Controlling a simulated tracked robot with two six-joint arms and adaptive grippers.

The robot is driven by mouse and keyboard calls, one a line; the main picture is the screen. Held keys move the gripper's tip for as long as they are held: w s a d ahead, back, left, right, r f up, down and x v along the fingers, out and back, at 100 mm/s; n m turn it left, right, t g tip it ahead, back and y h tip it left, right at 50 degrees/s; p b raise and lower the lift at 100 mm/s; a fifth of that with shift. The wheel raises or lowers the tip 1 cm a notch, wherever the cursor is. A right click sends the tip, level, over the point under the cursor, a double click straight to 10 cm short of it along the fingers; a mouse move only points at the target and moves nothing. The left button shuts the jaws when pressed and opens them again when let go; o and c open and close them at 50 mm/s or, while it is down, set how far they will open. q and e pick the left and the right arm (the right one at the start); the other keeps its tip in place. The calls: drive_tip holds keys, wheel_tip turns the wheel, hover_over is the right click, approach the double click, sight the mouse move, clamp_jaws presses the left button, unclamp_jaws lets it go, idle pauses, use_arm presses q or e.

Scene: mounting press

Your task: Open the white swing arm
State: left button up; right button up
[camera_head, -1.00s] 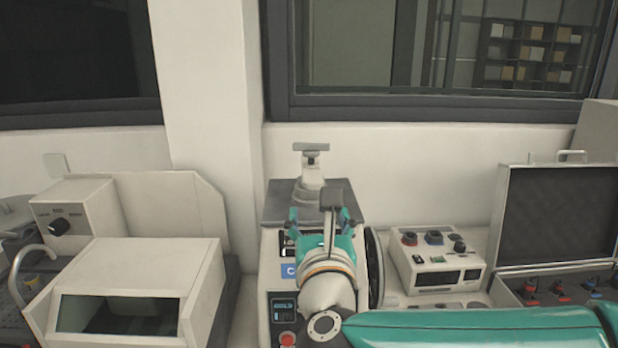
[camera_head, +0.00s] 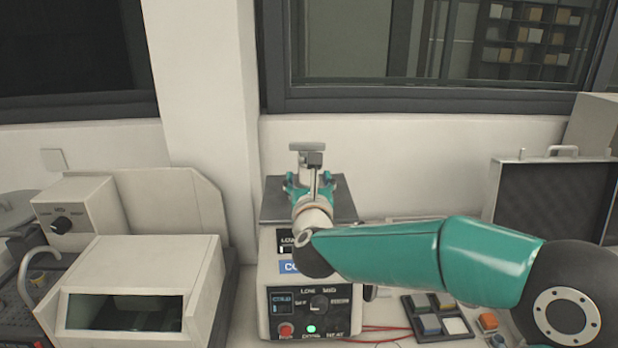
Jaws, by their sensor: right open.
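The mounting press (camera_head: 268,270) stands at the centre, a pale box with a dark top and a front panel with a display, a knob, a red button and a lit green light. The grey crossbar of the white swing arm (camera_head: 300,147) shows at the back of its top. The rest of the swing arm is mostly hidden behind my right gripper. My right gripper (camera_head: 311,180) is open, its teal fingers spread over the press top, pointing away toward the swing arm. I cannot tell whether it touches the arm. My left gripper is not in view.
A pale machine with a dark window (camera_head: 125,312) stands left of the press, with a knobbed box (camera_head: 75,215) behind it. Right of the press are red cables (camera_head: 385,328), a tray of coloured blocks (camera_head: 420,327) and an open black case (camera_head: 550,195). A wall stands close behind.

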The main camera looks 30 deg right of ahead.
clamp_jaws()
idle(0.3)
